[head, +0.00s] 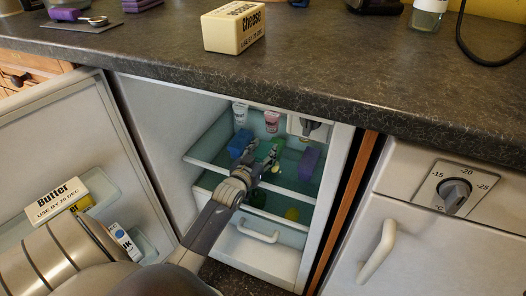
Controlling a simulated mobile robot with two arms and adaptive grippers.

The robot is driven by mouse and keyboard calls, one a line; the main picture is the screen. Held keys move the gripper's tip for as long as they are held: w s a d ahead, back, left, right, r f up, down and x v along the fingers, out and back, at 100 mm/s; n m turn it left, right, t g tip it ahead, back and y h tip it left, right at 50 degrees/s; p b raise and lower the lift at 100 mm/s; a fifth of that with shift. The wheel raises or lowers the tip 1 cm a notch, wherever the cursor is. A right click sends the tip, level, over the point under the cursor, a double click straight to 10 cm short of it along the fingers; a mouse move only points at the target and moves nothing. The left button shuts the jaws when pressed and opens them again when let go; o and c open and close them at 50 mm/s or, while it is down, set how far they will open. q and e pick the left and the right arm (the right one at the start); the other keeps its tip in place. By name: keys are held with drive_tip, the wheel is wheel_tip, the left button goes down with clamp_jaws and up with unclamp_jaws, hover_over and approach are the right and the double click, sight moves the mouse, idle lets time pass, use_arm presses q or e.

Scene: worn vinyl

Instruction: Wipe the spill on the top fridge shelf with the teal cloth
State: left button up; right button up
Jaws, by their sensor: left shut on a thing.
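My left gripper (262,158) reaches into the open fridge (166,130), over the top shelf (202,165). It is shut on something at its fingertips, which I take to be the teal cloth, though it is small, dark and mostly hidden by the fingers. A small pale yellow patch (276,168) shows on the shelf just right of the fingers; it may be part of the spill. The rest of the spill cannot be made out. My right gripper is not in view.
Around the gripper on the shelf stand a blue item (240,143), a green item (277,147) and a purple item (309,164). Pots (271,121) stand behind. The open door (60,140) holds a butter box (56,200).

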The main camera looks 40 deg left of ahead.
sight(289, 169)
use_arm(q)
drive_tip(key=shift+f, duration=0.35)
idle(0.3)
drive_tip(key=shift+w+d+p, duration=0.25)
drive_tip(key=shift+d+p, duration=0.1)
drive_tip(key=shift+d, duration=0.9)
drive_tip(key=shift+w+d, duration=0.15)
drive_tip(key=shift+d, duration=0.4)
drive_tip(key=shift+w+d, duration=0.15)
drive_tip(key=shift+d, duration=0.35)
drive_tip(key=shift+p, duration=0.3)
drive_tip(key=shift+w+d+f+p, duration=0.1)
drive_tip(key=shift+w+d+p, duration=0.15)
drive_tip(key=shift+d, duration=0.9)
drive_tip(key=shift+w+d+p, duration=0.25)
drive_tip(key=shift+d, duration=0.9)
